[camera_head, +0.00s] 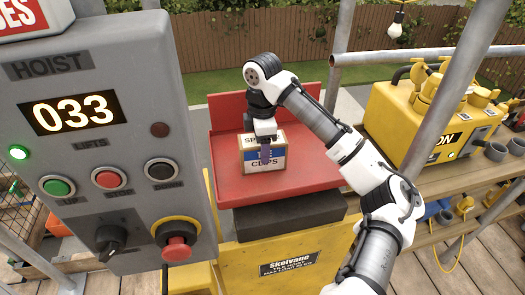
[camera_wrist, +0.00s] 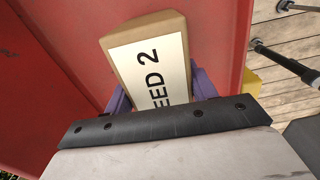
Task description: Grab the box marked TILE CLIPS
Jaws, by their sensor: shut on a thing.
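A small tan cardboard box (camera_head: 248,162) is in the red tray of the hoist. I cannot tell whether the box touches the tray floor.
The red tray (camera_head: 310,168) has raised walls at the back and side. A grey hoist panel (camera_head: 100,140) showing 033 stands close at left. A scaffold pole (camera_head: 445,90) and a yellow machine (camera_head: 420,115) on a wooden bench are at right.

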